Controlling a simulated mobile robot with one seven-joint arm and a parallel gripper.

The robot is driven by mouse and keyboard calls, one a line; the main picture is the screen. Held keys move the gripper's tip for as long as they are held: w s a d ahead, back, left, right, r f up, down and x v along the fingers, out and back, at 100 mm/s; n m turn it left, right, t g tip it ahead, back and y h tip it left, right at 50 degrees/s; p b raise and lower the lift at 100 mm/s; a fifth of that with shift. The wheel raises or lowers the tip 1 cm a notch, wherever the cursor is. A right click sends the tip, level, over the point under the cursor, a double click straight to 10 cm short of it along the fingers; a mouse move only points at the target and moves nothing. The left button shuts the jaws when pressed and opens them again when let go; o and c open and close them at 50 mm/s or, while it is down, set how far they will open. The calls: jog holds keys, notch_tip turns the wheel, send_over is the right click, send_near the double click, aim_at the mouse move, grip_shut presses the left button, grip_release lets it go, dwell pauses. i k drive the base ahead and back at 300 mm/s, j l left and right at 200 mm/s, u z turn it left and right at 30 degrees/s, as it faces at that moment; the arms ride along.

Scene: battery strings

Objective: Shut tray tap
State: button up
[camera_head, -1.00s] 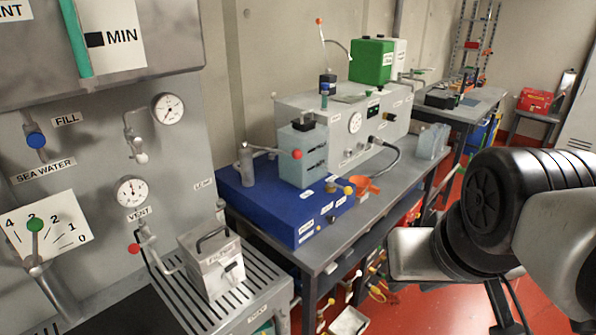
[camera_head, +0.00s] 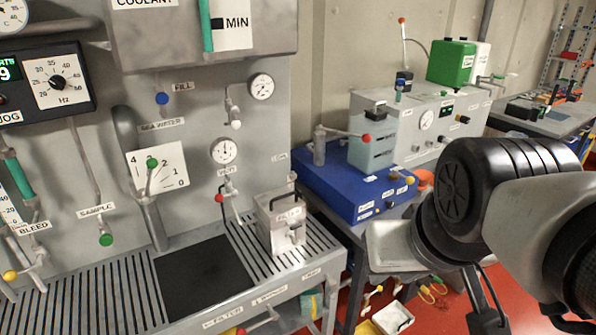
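A grey steel sink bench with a slotted drain top (camera_head: 100,300) stands under the gauge panel. A label (camera_head: 311,273) at the right end of its front edge seems to read TRAY, but it is small. Below that edge, a small tap with a pale handle (camera_head: 268,318) shows near the bottom of the picture. I cannot tell whether it is the tray tap or how its handle is set. My arm reaches in from the right, in front of the blue unit's bench. Its fingertips do not show, so the gripper cannot be made out.
A metal filter box (camera_head: 282,222) stands on the slotted top, right of a dark mat (camera_head: 203,277). A blue unit (camera_head: 345,190) sits on the bench to the right. A white tray (camera_head: 393,318) lies low near the red floor (camera_head: 440,318).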

aim_at(333, 296)
jog(key=i+l+u, duration=0.1)
jog(key=i+u, duration=0.15)
jog(key=u, duration=1.65)
jog(key=l+z, duration=0.1)
jog(key=z, duration=0.3)
jog(key=l+z, duration=0.1)
jog(key=z, duration=0.3)
jog(key=l+z, duration=0.1)
jog(key=z, duration=0.3)
jog(key=l+z, duration=0.1)
jog(key=z, duration=0.3)
jog(key=l+z, duration=0.15)
jog(key=z, duration=0.25)
